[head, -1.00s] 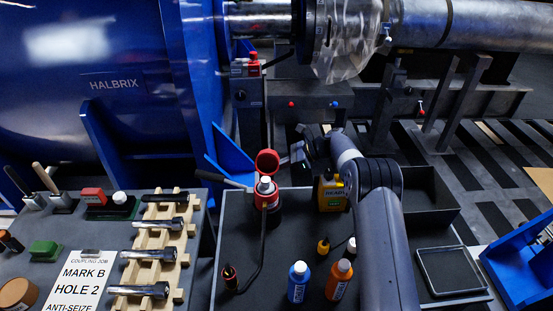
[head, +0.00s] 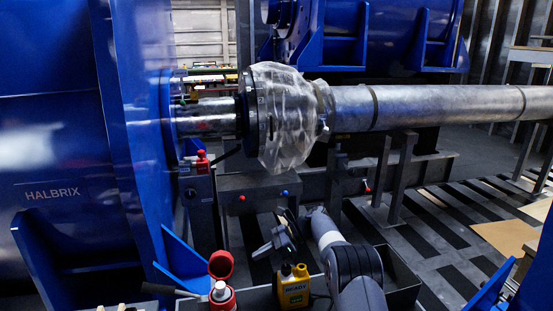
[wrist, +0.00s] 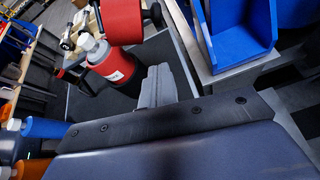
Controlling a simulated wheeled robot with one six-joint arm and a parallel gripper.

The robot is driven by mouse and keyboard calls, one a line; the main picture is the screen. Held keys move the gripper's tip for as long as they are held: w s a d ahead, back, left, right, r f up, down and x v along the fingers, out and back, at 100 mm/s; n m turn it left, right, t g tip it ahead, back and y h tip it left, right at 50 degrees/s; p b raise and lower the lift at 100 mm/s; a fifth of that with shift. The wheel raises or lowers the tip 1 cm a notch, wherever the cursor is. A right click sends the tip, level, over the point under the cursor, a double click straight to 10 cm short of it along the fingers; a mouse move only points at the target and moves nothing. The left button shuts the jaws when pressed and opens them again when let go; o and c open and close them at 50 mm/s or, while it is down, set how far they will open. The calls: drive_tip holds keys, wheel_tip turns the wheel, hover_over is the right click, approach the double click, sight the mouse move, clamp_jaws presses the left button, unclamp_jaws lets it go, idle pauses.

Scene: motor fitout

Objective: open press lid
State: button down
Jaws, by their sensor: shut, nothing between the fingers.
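A red press with a dark base stands on the bench, its round red lid (head: 221,264) tipped up above the body. A white-capped top (head: 220,290) shows in front of the lid, in the red collar (head: 223,303). The lower body is cut off in the head view. In the wrist view the red lid (wrist: 122,20) and the red body (wrist: 117,68) are at the upper left. My gripper (head: 266,249) is shut and empty, to the right of the lid and apart from it. Its fingers (wrist: 156,85) also show in the wrist view.
A yellow bottle (head: 293,286) stands right of the press, below my gripper. A dark handle (head: 168,290) juts left of the press. A grey control box (head: 258,194) and the plastic-wrapped coupling (head: 283,118) lie behind. A blue bin (wrist: 240,30) shows in the wrist view.

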sight(232, 266)
drive_tip(key=x, duration=1)
drive_tip(key=shift+w+a+r, duration=0.1)
drive_tip(key=shift+a+r, duration=0.15)
drive_tip(key=shift+r, duration=1.05)
drive_tip(key=shift+d, duration=0.1)
